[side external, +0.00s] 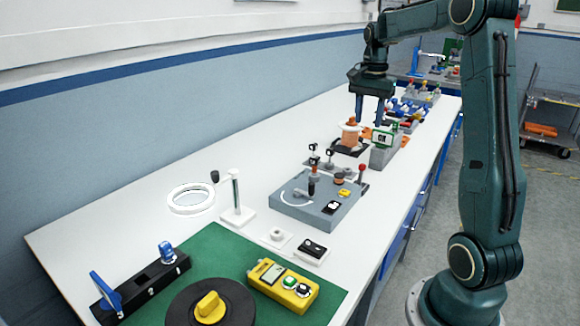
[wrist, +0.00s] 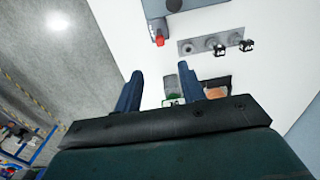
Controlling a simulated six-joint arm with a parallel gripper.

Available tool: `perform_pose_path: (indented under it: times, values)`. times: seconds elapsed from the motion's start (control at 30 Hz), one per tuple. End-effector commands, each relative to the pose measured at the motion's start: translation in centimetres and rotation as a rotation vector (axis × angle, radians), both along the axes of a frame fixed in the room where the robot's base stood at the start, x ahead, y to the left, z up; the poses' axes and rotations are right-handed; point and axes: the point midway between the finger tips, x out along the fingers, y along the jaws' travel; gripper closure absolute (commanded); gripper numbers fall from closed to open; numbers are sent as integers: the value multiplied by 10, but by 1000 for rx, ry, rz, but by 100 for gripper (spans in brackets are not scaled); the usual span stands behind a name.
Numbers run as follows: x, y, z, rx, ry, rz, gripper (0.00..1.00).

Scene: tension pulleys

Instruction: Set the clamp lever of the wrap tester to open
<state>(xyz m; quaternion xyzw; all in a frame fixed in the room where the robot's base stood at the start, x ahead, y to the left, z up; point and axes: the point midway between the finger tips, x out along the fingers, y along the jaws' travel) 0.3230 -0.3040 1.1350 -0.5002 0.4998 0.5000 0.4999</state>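A grey base (side external: 310,219), likely the wrap tester, sits mid-bench in the side view, with a white curved strip, small posts and a yellow piece on it. A lever with a red knob (side external: 361,168) stands at its far right corner; a red knob also shows in the wrist view (wrist: 159,40). I cannot tell whether this is the clamp lever, or its setting. My gripper (side external: 369,112) points down above the copper spool (side external: 350,136), farther along the bench. In the wrist view its two fingers (wrist: 160,72) are apart with nothing held between them.
A grey box with a green-framed display (side external: 383,138) stands close to the spool. A pulley strip (wrist: 210,43) lies beyond the fingers in the wrist view. A magnifier ring (side external: 191,199), a yellow meter (side external: 283,286) and a black disc lie nearer. Bare white bench lies left of the spool.

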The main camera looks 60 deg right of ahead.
Motion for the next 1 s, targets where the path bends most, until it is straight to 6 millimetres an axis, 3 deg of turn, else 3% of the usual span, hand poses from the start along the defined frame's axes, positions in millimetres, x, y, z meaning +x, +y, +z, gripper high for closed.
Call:
perform_pose_path:
  times: [0.27, 0.47, 1.0]
  values:
    - [0, -1, -3, 1, 1, -2, 60]
    - [0, 0, -16, 2, 2, -1, 60]
    - [0, 0, -94, 3, 4, 0, 60]
